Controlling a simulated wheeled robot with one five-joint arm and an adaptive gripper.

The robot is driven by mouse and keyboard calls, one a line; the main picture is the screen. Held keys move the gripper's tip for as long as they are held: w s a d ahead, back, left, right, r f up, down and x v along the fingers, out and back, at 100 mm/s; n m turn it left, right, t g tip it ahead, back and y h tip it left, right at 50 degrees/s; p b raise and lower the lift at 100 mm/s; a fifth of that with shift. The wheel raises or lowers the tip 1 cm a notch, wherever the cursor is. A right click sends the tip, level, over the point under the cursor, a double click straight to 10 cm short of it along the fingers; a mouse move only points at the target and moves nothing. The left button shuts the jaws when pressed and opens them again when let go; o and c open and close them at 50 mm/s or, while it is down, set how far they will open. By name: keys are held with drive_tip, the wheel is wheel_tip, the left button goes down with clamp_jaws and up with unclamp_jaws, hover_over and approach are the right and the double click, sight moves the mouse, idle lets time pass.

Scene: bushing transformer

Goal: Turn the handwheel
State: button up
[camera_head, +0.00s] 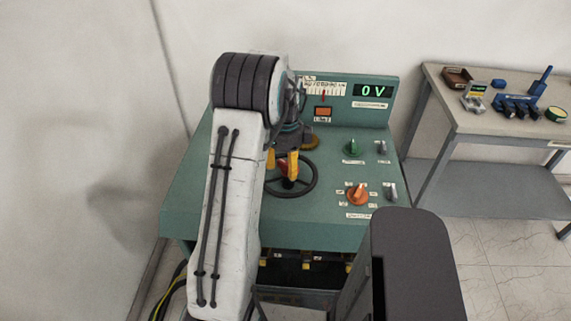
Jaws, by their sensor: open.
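The handwheel (313,180) is a dark ring with a red part at its hub. It lies on the top of the green console (195,205), and my arm hides its left part. My gripper (288,174) has yellow-orange fingertips and is over the hub area of the wheel. It is open, with the red part showing between or just behind the fingers. I cannot tell whether the fingers touch the wheel.
The console's display (373,91) reads 0 V. An orange knob (357,194), a green knob (352,146) and grey switches sit right of the wheel. A side table (455,118) with tools stands at right. Cables lie at lower left.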

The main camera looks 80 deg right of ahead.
drive_tip(key=shift+o, duration=0.2)
clamp_jaws()
idle(0.3)
